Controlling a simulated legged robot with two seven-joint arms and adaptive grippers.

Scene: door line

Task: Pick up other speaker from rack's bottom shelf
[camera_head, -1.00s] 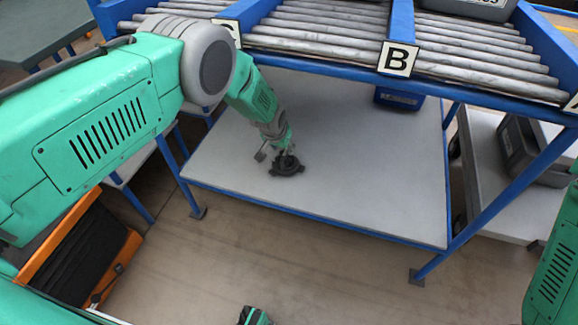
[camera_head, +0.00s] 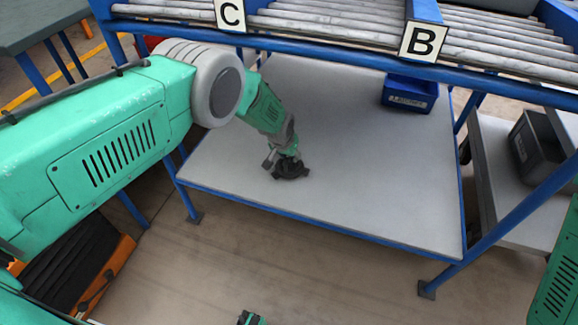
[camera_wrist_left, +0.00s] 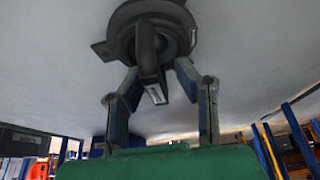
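The speaker (camera_head: 290,170) is a small dark round piece lying on the light grey bottom shelf (camera_head: 350,200) of the blue rack. My left gripper (camera_head: 287,155) points down at it from above. In the left wrist view the speaker (camera_wrist_left: 148,30) is a black ring with a raised block at its middle. The two fingers of my left gripper (camera_wrist_left: 157,72) stand on either side of this block, with a gap showing on the right side; the left fingertip is very close to it.
Rack roller lanes marked C (camera_head: 230,14) and B (camera_head: 423,40) run above the shelf. A blue bin (camera_head: 410,93) sits at the shelf's back right. Blue legs (camera_head: 505,225) bound the right side. A cart with a dark crate (camera_head: 540,150) stands farther right. Most of the shelf is bare.

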